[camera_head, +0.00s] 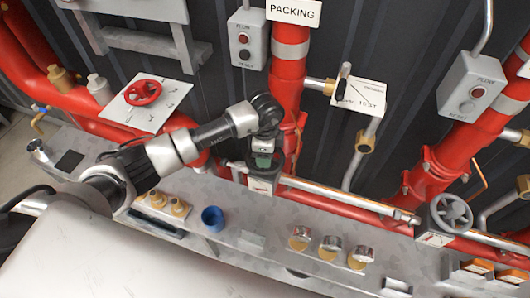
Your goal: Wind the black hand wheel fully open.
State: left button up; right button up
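My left arm reaches in from the left, and its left gripper (263,155) points down over a valve body (262,180) on the low pipe, in front of an upright red pipe. The fingers are too small and dark to tell whether they are open, shut or touching something. No black hand wheel shows clearly; the gripper and wrist cover the top of this valve. A dark grey spoked hand wheel (451,212) stands at the right, clear of the gripper. My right gripper is not in view.
A red hand wheel (143,92) sits on a white plate at the left. A black-handled lever (344,78) is on a test plate. The grey bench (250,243) holds a blue cup (213,218), brass fittings (168,203) and several round caps. Red pipes run close around the gripper.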

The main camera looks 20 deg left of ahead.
pick_arm(q)
jog(key=m, duration=0.3)
jog(key=shift+b, duration=0.4)
jog(key=m+b, duration=0.2)
jog(key=m, duration=0.3)
jog(key=shift+f, duration=0.2)
jog(key=m+b, duration=0.1)
jog(key=m, duration=0.2)
jog(key=shift+r+b, duration=0.1)
jog(key=shift+b, duration=0.2)
jog(key=m+b, duration=0.4)
jog(key=m, duration=0.2)
jog(key=shift+m, duration=0.4)
jog(key=shift+m+b, duration=0.3)
jog(key=shift+m, duration=0.5)
jog(key=shift+r, duration=0.1)
jog(key=shift+c, duration=0.4)
